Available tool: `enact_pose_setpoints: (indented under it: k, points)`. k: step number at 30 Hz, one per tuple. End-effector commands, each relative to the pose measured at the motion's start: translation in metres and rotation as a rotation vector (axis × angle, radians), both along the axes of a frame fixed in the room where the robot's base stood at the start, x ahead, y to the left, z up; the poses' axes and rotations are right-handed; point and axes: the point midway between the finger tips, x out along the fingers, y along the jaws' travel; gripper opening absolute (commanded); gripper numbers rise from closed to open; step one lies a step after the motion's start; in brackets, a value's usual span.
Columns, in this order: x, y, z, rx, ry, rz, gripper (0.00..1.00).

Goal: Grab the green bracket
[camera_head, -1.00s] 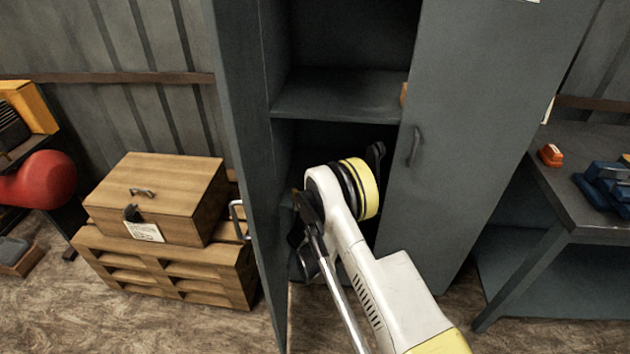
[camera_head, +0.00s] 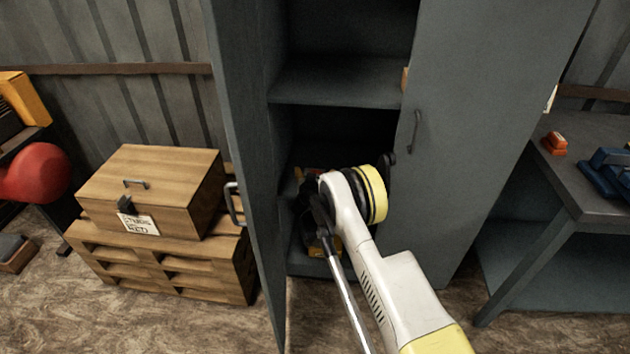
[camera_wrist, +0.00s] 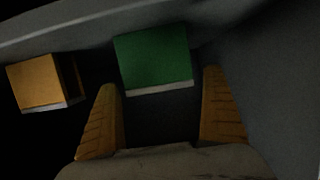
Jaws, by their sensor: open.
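The green bracket (camera_wrist: 153,58) shows in the wrist view as a green block with a pale lower edge. It lies just beyond the fingertips of my gripper (camera_wrist: 160,80), roughly centred between them. The two orange fingers are spread apart with nothing between them. In the head view my arm reaches into the lower part of the open cabinet (camera_head: 338,88), and the green bracket is hidden there. My gripper is mostly hidden behind my own arm in that view.
An orange block (camera_wrist: 38,82) lies left of the green bracket. The cabinet's left door (camera_head: 246,190) stands open and its right door (camera_head: 475,130) is beside my arm. A wooden box (camera_head: 150,190) on a pallet stands left. A workbench (camera_head: 590,195) is right.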

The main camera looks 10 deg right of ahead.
Motion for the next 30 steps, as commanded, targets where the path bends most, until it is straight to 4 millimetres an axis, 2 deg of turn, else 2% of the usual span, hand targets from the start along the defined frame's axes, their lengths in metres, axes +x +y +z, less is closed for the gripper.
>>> enact_pose_setpoints:
  k: [2, 6, 9, 20, 23, 29, 30]
  points:
    - [0.0, 0.0, 0.001, 0.0, 0.0, 0.0, 0.97]
    - [0.0, 0.0, 0.001, 0.0, 0.0, 0.0, 0.55]
    - [0.0, 0.0, 0.001, 0.0, 0.0, 0.0, 0.29]
    - [0.0, 0.0, 0.006, -0.001, -0.001, 0.001, 0.29]
    - [0.0, 0.0, 0.015, -0.001, -0.001, 0.001, 0.29]
    - [0.0, 0.0, 0.046, -0.001, -0.001, 0.001, 0.29]
    - [-0.005, -0.005, 0.05, -0.001, -0.001, -0.001, 0.29]
